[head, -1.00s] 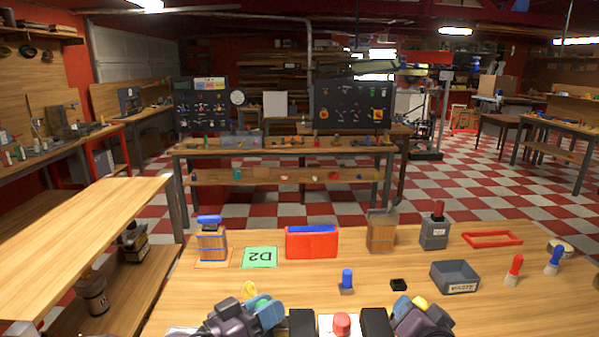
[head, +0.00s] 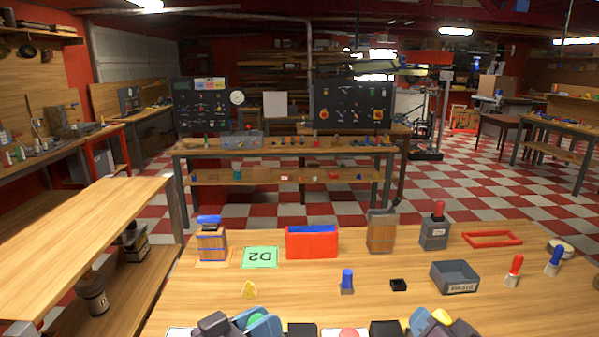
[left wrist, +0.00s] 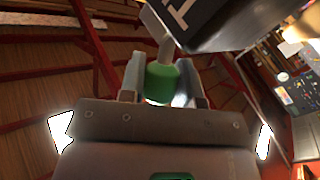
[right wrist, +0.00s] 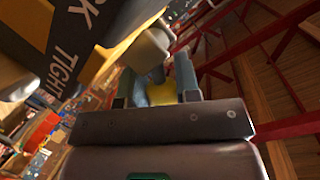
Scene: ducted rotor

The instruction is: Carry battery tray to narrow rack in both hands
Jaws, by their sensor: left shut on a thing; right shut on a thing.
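The battery tray shows at the bottom edge of the head view, mostly cut off, with a dark block (head: 302,329) and a red-topped part (head: 348,332) on it. My left gripper (head: 258,325) is shut on the tray's green handle (left wrist: 160,82), seen between the fingers in the left wrist view. My right gripper (head: 420,322) is shut on its yellow handle (right wrist: 162,92). The tray's dark lettered side (left wrist: 225,22) is close beyond the left fingers. A two-level wooden rack (head: 85,225) stands at the left, possibly the narrow rack; its top is bare.
A narrow gap separates bench and rack.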

